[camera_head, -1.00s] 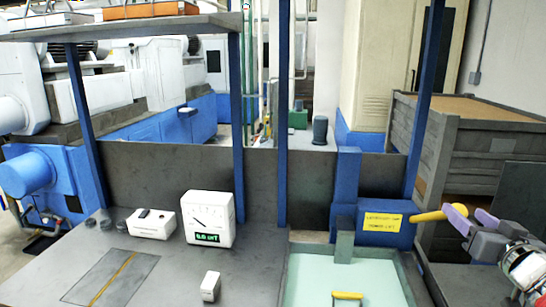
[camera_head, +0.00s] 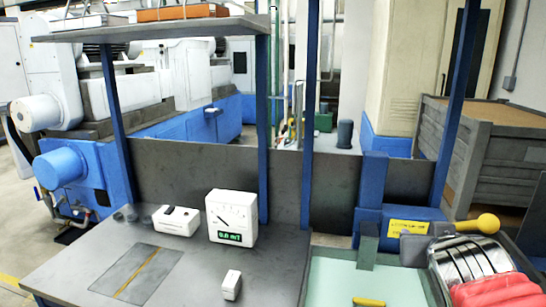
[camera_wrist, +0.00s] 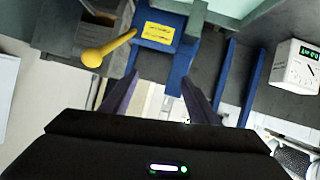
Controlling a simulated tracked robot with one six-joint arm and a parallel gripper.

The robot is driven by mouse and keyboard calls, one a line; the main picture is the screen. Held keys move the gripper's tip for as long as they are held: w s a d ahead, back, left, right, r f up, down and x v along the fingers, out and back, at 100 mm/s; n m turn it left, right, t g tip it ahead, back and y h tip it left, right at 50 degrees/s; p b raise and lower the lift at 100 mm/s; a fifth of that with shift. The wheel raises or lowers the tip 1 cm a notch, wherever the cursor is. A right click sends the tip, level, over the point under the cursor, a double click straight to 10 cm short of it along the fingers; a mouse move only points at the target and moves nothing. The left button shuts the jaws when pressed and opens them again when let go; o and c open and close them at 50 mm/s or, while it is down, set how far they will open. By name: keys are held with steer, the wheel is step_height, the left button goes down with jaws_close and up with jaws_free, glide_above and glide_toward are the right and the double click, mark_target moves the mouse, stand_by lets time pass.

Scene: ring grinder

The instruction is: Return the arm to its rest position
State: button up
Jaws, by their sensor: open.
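My gripper (camera_wrist: 160,88) shows in the wrist view with its two purple fingers apart and nothing between them. In the head view my silver and red arm stands at the lower right, in front of the blue box, and the fingers cannot be made out. The yellow lever (camera_head: 488,222) with a round knob sticks out to the right of the blue box (camera_head: 368,220), which bears a yellow label. In the wrist view the lever (camera_wrist: 92,57) is at the upper left, clear of the fingers.
A white meter (camera_head: 232,217), a white box (camera_head: 176,220) and a small white block (camera_head: 231,285) stand on the grey bench. Blue posts (camera_head: 263,130) hold a shelf (camera_head: 150,30). A grey crate (camera_head: 480,125) stands at the right. A pale green tray (camera_head: 335,285) is in front.

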steer(key=s+a+f+n+g+y, duration=0.2)
steer(key=s+a+f+g+y, duration=0.2)
steer(key=s+a+f, duration=0.9)
steer(key=s+a+g, duration=0.2)
steer(key=shift+s+n+y, duration=0.3)
steer(key=shift+y, duration=0.1)
